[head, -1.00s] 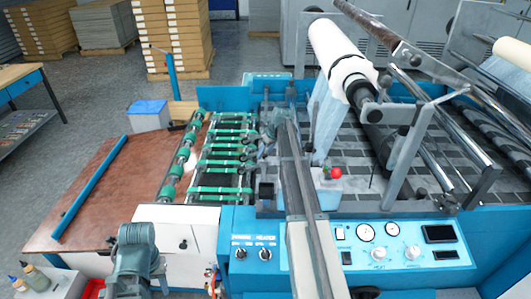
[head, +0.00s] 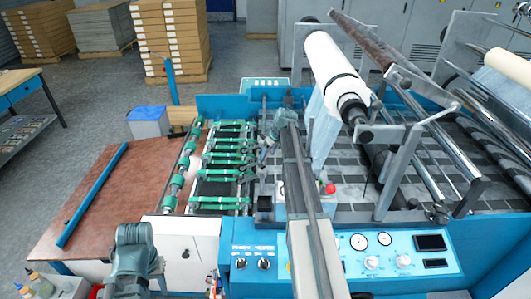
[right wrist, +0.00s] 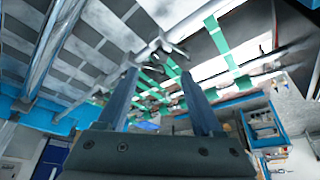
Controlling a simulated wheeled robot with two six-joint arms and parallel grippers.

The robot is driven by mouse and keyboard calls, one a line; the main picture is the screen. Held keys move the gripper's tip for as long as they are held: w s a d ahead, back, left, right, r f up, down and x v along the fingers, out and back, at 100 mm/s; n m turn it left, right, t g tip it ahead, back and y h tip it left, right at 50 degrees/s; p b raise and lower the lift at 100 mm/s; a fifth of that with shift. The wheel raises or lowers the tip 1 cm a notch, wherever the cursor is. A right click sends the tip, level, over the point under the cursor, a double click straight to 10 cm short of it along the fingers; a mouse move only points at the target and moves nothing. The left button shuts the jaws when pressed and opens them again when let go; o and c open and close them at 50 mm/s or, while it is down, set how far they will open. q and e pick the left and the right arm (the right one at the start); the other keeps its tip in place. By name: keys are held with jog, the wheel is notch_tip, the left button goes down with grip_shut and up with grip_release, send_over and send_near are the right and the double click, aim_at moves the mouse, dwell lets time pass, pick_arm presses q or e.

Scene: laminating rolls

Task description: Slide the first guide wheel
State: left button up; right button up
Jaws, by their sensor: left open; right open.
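Green guide wheels (head: 176,183) sit spaced along a metal rod at the left side of the feeder, beside a row of green belts (head: 222,162). My right gripper (head: 264,152) is over the machine, just right of the belts and apart from the wheels. In the right wrist view its two fingers (right wrist: 160,73) stand apart with nothing between them. A metal rod with a forked bracket (right wrist: 160,43) and green strips show beyond the fingertips. My left arm shows at the bottom left; its fingers are not visible. Which wheel is the first cannot be told.
A brown feed table (head: 115,185) with a blue bar (head: 92,195) lies left of the wheels. A white film roll (head: 332,62) and steel rollers stand on the right. The control panel (head: 380,255) is in front, with a red knob (head: 330,188) behind it.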

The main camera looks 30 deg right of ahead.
pick_arm(q)
notch_tip(320, 180, up, 6)
jog(key=p, duration=0.5)
pick_arm(e)
jog(key=v, duration=0.6)
jog(key=shift+s+r, duration=0.25)
jog(key=shift+r, duration=0.05)
jog(key=s+a+f+g+b, duration=0.1)
jog(key=s+a+f+b, duration=0.15)
jog(key=a, duration=0.55)
jog(key=s+a+f+g+b, duration=0.1)
jog(key=s+a+f, duration=0.15)
jog(key=a, duration=0.65)
jog(key=s+a+f+b, duration=0.2)
jog(key=s+a, duration=0.1)
jog(key=a, duration=0.5)
pick_arm(q)
notch_tip(320, 180, down, 12)
jog(key=b, duration=0.6)
jog(key=shift+r, duration=0.25)
pick_arm(e)
jog(key=s+a+f+g+h, duration=0.1)
jog(key=s+a+f, duration=0.2)
jog(key=s+a, duration=0.6)
jog(key=s+a+f+n+g+h, duration=0.1)
jog(key=s+a+f, duration=0.2)
jog(key=s+a, duration=0.6)
jog(key=s, duration=0.3)
